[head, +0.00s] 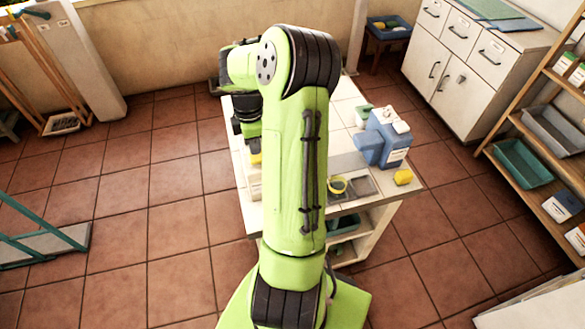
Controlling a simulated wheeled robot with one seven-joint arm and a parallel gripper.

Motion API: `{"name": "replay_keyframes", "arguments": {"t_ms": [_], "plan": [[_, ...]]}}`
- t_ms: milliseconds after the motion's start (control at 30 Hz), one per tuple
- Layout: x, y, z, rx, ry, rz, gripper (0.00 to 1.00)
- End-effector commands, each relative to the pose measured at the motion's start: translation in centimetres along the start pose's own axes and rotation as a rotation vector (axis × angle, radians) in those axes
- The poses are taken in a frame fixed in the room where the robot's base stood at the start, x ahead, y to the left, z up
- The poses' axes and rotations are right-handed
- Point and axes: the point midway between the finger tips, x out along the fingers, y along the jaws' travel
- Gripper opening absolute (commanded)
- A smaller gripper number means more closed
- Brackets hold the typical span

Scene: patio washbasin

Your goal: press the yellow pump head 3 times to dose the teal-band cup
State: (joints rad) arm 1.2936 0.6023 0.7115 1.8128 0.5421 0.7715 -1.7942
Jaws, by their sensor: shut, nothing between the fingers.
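A small yellow piece (256,158) shows just below the end of my arm, above a pale block (255,186) at the table's left edge. It may be the yellow pump head, but it is too small to tell. My gripper (252,146) points down at that spot and is shut with nothing held. Its fingertips are hard to make out, and I cannot tell whether they touch the yellow piece. I cannot make out a teal-band cup; my arm hides the middle of the table.
A cabinet (470,60) and a shelf rack (530,165) stand at right.

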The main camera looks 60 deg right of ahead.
Motion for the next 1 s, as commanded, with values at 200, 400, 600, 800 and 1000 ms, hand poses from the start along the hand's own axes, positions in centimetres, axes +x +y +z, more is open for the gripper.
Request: {"name": "replay_keyframes", "arguments": {"t_ms": [200, 400, 600, 800, 1000], "plan": [[0.2, 0.0, 0.0, 0.000, 0.000, 0.000, 0.00], [1.0, 0.0, 0.0, 0.000, 0.000, 0.000, 0.00], [1.7, 0.0, 0.0, 0.000, 0.000, 0.000, 0.00], [2.4, 0.0, 0.0, 0.000, 0.000, 0.000, 0.00], [3.0, 0.0, 0.0, 0.000, 0.000, 0.000, 0.00]]}}
